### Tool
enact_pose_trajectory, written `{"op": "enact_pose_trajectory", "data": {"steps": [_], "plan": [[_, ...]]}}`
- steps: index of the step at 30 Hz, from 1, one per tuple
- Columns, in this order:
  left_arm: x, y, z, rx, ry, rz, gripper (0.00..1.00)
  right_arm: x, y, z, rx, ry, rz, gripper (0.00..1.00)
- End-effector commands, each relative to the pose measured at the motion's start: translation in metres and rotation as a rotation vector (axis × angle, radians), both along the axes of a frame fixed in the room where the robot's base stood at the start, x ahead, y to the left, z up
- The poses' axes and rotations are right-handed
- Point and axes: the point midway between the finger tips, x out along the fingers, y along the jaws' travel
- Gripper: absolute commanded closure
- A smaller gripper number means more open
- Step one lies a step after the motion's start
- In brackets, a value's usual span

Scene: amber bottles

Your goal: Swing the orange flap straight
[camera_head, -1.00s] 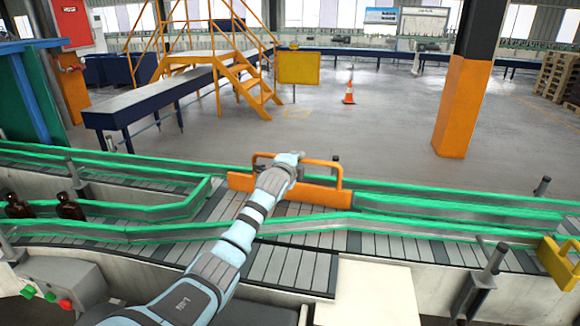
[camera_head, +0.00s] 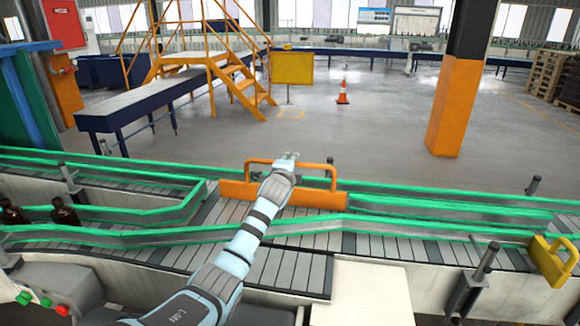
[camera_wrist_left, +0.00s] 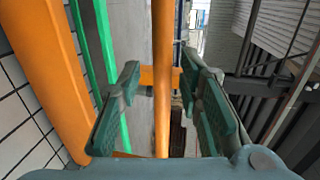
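The orange flap (camera_head: 325,200) is a long low panel with a raised orange bar handle (camera_head: 318,165). It lies near the far green rail of the conveyor, roughly along it. My left gripper (camera_head: 287,158) is at the handle and hides part of it and of the flap. In the left wrist view the gripper (camera_wrist_left: 160,95) is open, with the orange handle bar (camera_wrist_left: 163,60) running between its dark green fingers. Gaps show on both sides of the bar. The flap's wide orange face (camera_wrist_left: 45,60) is at the left there. My right gripper is not in view.
Two amber bottles (camera_head: 65,212) stand on the conveyor at the far left. Green guide rails (camera_head: 180,237) border the lanes. A yellow part with a handle (camera_head: 550,262) is at the right end. Posts (camera_head: 485,262) stand near the front edge.

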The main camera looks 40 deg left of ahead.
Motion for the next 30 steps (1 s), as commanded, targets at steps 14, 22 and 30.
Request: {"op": "enact_pose_trajectory", "data": {"steps": [14,22,30], "plan": [[-0.08,-0.044,0.017,0.003,0.002,-0.003,0.68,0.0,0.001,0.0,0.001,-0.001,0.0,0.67],[-0.103,-0.056,0.023,0.001,0.002,-0.001,0.68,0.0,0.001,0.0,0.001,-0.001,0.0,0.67],[-0.103,-0.056,0.023,0.001,0.002,-0.001,0.68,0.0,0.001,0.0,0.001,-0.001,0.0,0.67]]}}
